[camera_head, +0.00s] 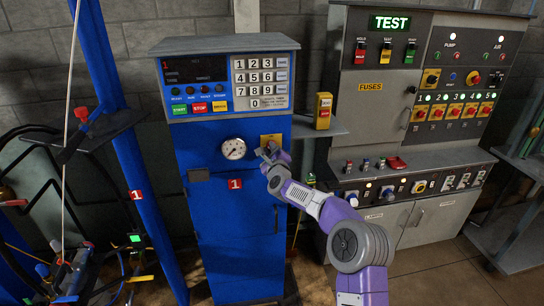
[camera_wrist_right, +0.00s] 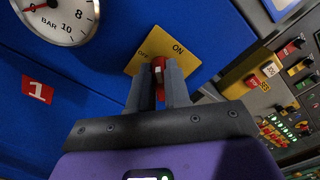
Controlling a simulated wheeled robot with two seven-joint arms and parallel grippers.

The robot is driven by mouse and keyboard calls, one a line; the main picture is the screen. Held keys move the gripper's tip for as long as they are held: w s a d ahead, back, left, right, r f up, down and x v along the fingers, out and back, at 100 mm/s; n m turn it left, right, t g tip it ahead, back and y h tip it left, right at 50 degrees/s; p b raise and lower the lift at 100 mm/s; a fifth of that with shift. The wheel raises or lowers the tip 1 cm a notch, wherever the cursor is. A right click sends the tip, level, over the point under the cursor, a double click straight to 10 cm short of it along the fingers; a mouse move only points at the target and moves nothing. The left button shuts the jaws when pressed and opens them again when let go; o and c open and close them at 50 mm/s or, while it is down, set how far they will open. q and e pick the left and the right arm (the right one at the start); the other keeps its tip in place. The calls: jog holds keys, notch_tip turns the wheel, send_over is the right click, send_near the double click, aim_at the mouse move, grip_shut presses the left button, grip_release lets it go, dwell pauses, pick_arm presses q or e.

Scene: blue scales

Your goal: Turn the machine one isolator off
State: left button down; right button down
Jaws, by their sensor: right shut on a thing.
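The machine one isolator has a yellow plate (camera_head: 270,138) on the front of the blue cabinet (camera_head: 205,215), which bears a red "1" label. In the right wrist view its plate (camera_wrist_right: 187,62) reads OFF and ON. My right gripper (camera_head: 268,154) is at the isolator, and in the wrist view its fingers (camera_wrist_right: 159,84) are shut on the red handle (camera_wrist_right: 158,64). The fingers hide much of the handle, so its exact setting cannot be told. My left gripper is not in view.
A pressure gauge (camera_head: 233,148) sits just left of the isolator. A yellow box with a red button (camera_head: 323,110) is on a side shelf to the right. A grey test panel (camera_head: 400,90) with several switches stands further right. A blue post (camera_head: 130,150) stands left.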

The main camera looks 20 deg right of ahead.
jog(key=shift+a+f+n+b, duration=0.15)
jog(key=shift+n+b, duration=0.5)
jog(key=shift+n, duration=1.4)
jog(key=shift+d+f+n+b, duration=0.1)
jog(key=shift+n+b, duration=0.5)
jog(key=shift+n, duration=1.45)
jog(key=c, duration=1.3)
grip_release()
jog(key=shift+o, duration=1.1)
jog(key=shift+w+f, duration=0.1)
jog(key=shift+f, duration=0.05)
jog(key=shift+a, duration=0.1)
jog(key=b+v, duration=0.1)
jog(key=v, duration=0.6)
jog(key=shift+s, duration=0.3)
